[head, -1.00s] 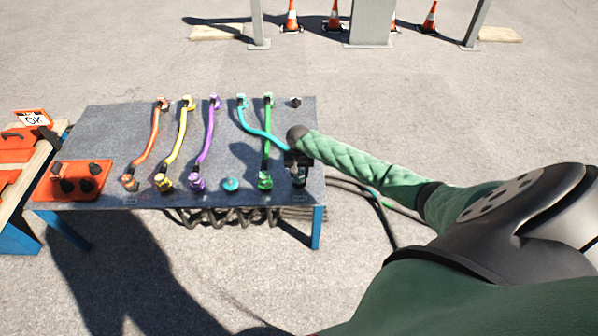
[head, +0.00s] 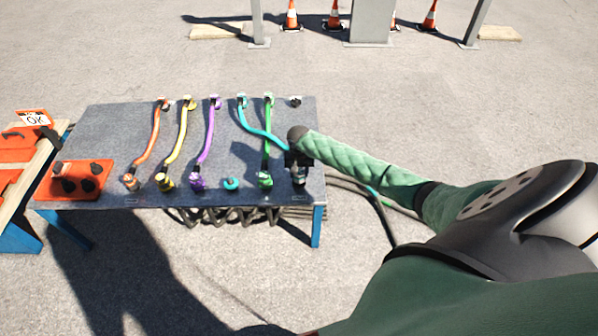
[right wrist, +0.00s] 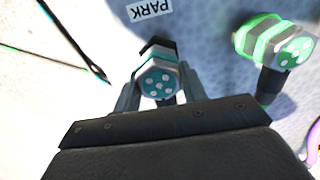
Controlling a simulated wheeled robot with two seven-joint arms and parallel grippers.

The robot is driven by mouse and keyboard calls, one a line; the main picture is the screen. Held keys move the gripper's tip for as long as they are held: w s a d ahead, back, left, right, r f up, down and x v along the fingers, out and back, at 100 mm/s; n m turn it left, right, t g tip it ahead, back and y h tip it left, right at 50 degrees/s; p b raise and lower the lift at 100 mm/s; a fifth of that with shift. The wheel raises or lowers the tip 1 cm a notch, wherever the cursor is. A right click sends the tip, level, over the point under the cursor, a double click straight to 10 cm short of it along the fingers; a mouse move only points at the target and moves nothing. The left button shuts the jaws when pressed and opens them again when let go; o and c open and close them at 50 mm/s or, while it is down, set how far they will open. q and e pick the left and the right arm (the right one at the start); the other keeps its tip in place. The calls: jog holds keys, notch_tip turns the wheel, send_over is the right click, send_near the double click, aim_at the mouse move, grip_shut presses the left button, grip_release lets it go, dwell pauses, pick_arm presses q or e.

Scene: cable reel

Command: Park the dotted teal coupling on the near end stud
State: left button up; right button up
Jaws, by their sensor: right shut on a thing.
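The teal cable (head: 262,134) runs from its far connector (head: 241,101) to my right gripper (head: 299,168) at the near right corner of the table. In the right wrist view, the gripper (right wrist: 157,98) is shut on the dotted teal coupling (right wrist: 158,84), a metal hex body with a teal face and pale dots. A PARK label (right wrist: 150,10) lies close beyond it. The near end stud is hidden under the coupling and gripper, so I cannot tell whether they touch. My left gripper is out of view.
The green coupling (head: 265,181) stands just left of my right gripper; it shows in the right wrist view (right wrist: 278,44). A bare teal fitting (head: 231,184) and the purple (head: 197,181), yellow (head: 165,182) and orange (head: 131,182) couplings line the near edge. A far stud (head: 295,101) is free.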

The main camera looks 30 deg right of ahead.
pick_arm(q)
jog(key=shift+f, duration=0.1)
pick_arm(e)
jog(key=shift+f, duration=0.45)
jog(key=o, duration=1.2)
jog(key=shift+r, duration=0.25)
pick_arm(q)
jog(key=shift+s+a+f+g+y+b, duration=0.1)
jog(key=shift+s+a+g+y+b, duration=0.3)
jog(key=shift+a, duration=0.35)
pick_arm(e)
notch_tip(320, 180, up, 7)
jog(key=shift+r, duration=0.15)
